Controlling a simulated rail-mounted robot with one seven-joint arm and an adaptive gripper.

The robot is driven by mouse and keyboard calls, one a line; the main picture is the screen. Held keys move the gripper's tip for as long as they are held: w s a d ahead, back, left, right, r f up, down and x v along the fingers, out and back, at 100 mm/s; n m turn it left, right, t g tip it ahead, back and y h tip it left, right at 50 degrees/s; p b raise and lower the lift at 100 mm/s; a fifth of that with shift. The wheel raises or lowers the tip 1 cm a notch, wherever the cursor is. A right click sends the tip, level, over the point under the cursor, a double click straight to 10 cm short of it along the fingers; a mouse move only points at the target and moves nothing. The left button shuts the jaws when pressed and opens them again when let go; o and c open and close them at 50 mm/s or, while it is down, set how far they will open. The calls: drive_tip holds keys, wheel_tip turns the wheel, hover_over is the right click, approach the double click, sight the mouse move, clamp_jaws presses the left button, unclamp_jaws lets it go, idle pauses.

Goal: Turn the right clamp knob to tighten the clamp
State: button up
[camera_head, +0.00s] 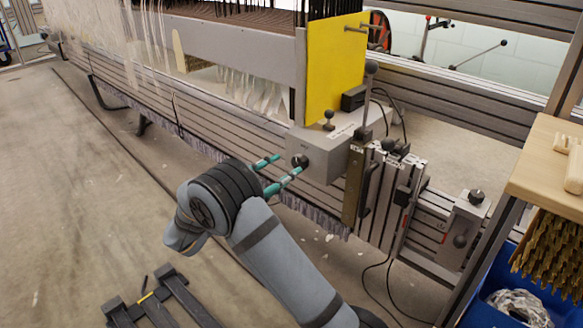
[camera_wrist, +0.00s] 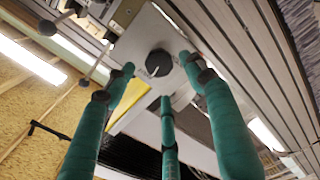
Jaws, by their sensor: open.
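The clamp knob (camera_head: 300,161) is a dark round knob on the front face of a light grey clamp box (camera_head: 327,153) on the machine's rail. In the wrist view the knob (camera_wrist: 158,62) shows a pale pointer line and sits ahead of the fingertips. My gripper (camera_head: 280,175) has green fingers, spread open and empty, pointing at the box face near the knob. In the wrist view my gripper (camera_wrist: 159,80) has fingertips to the left, right and below the knob, with visible gaps. I cannot tell exactly how far the tips are from the face.
A yellow panel (camera_head: 332,68) stands above the box. A tall ball-topped lever (camera_head: 368,95) and a brass-coloured block (camera_head: 354,185) are close on the right. Loose cables hang below. A wooden table (camera_head: 545,160) and blue crate (camera_head: 510,290) stand far right. The floor at left is mostly clear.

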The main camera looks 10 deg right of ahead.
drive_tip(key=v, duration=0.7)
drive_tip(key=shift+a, duration=0.1)
